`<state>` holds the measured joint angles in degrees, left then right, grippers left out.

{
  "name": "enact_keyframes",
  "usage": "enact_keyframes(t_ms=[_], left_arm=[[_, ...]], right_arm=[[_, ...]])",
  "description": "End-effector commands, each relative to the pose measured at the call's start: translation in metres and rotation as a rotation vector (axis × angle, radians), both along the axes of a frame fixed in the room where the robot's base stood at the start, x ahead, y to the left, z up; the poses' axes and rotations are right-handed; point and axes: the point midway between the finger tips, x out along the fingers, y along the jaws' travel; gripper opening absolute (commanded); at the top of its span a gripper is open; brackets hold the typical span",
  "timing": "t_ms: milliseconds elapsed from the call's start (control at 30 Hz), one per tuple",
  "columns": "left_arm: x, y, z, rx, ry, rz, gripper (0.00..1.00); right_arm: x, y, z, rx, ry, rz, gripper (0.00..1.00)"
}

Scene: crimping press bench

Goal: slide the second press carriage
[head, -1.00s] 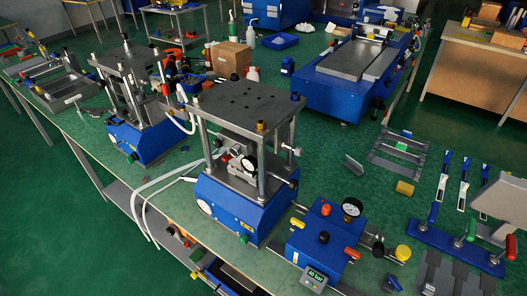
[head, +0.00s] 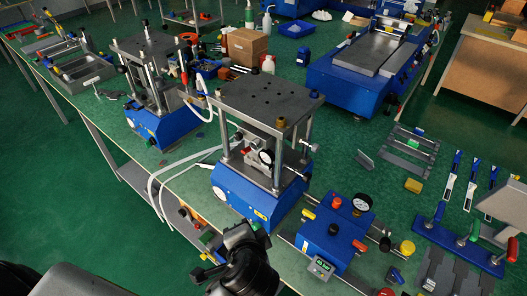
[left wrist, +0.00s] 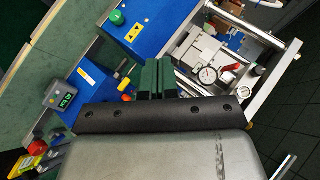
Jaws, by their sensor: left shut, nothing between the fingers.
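The nearer press (head: 255,170) stands on the bench with a blue base, metal columns and a dark top plate. Between its columns sits a metal carriage block (head: 262,140) with a round gauge beside it. In the left wrist view, a metal block (left wrist: 203,45) and the gauge (left wrist: 207,75) show between bright rods. The farther press (head: 145,90) stands behind to the left. My left gripper (left wrist: 158,64) is shut and empty, apart from the press; its fingers point toward the blue base. My dark arm shows in front of the bench in the head view. My right gripper is out of view.
A blue control box (head: 333,240) with knobs, a gauge and a small display (head: 321,267) stands right of the nearer press. White hoses (head: 165,175) run along its left side. A cardboard box (head: 247,46) and a large blue machine (head: 365,65) stand behind.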

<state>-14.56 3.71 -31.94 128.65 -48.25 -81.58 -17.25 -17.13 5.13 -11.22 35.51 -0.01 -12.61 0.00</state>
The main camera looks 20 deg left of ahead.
Motion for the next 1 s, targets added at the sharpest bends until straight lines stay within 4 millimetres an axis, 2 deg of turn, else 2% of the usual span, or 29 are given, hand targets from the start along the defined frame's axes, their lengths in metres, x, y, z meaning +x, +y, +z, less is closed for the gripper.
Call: enact_keyframes(t_ms=[33,100,200,333,433,567,1000], left_arm=[[0.012,-0.013,0.019,0.098,-0.069,-0.041,0.0],[0.024,-0.03,0.045,0.241,-0.163,-0.089,0.0],[0.032,-0.053,0.077,0.417,-0.277,-0.136,0.0],[0.034,-0.072,0.103,0.559,-0.373,-0.163,0.0],[0.035,-0.077,0.112,0.606,-0.403,-0.17,0.0],[0.045,-0.073,0.115,0.616,-0.406,-0.168,0.0],[0.125,-0.035,0.117,0.615,-0.404,-0.167,0.0]], right_arm=[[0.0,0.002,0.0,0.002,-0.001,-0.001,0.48],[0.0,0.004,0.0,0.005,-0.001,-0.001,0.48],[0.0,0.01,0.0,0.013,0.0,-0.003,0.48],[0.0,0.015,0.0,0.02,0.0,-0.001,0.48],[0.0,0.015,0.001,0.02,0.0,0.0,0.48],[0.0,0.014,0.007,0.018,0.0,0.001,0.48],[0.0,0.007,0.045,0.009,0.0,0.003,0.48]])
